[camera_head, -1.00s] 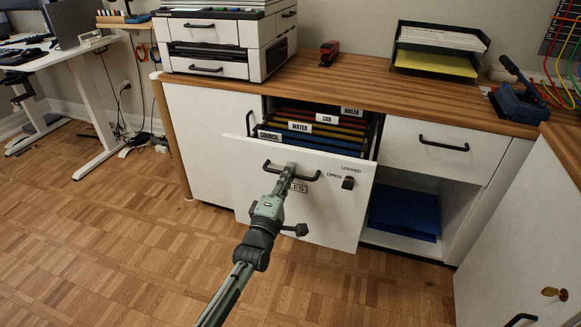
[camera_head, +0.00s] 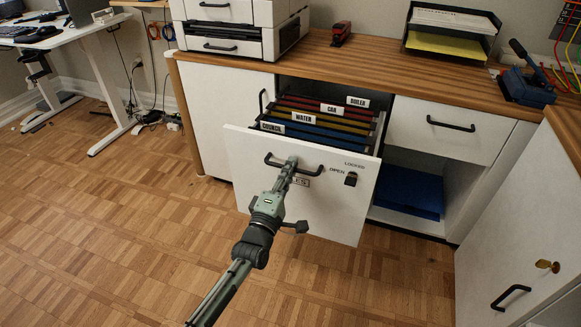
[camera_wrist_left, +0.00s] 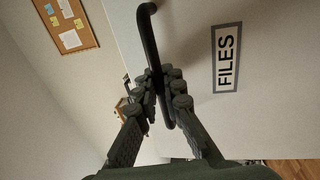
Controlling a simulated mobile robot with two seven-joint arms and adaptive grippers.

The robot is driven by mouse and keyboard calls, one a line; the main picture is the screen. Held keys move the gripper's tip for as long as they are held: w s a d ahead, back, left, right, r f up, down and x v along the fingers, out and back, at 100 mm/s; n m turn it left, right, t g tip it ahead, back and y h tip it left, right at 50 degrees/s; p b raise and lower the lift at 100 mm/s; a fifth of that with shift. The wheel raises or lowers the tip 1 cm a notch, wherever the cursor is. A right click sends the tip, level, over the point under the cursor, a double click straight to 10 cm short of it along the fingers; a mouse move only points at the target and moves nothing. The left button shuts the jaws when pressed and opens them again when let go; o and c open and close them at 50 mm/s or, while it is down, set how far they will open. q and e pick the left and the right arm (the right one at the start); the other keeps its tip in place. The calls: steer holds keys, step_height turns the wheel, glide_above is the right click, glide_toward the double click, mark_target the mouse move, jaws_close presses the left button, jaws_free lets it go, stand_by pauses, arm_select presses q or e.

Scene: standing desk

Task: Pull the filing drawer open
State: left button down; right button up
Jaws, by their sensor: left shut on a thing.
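The white filing drawer (camera_head: 335,212) stands pulled out of the cabinet, and its hanging folders (camera_head: 318,125) show, with tabs such as COUNCIL, WATER, CAR and BOILER. Its black bar handle (camera_head: 273,160) is on the front, and it also shows in the left wrist view (camera_wrist_left: 148,35). My left gripper (camera_head: 289,165) is shut on the handle, with its fingers on both sides of the bar in the left wrist view (camera_wrist_left: 160,85). The FILES label (camera_wrist_left: 226,58) is beside the handle. A black latch (camera_head: 351,179) sits by the words OPEN and LOCKED. My right gripper is not in view.
A printer (camera_head: 240,28), a red stapler (camera_head: 341,34), a paper tray (camera_head: 452,30) and a blue hole punch (camera_head: 526,80) stand on the wooden top. A closed drawer (camera_head: 440,127) is to the right. The parquet floor (camera_head: 130,240) in front is clear.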

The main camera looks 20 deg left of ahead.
arm_select(q)
steer(key=c, duration=1.9)
jaws_free()
steer(key=s+f, duration=0.2)
steer(key=s, duration=0.9)
steer(key=shift+s+a+f, duration=0.15)
steer(key=shift+s+a, duration=0.05)
steer(key=shift+s, duration=0.2)
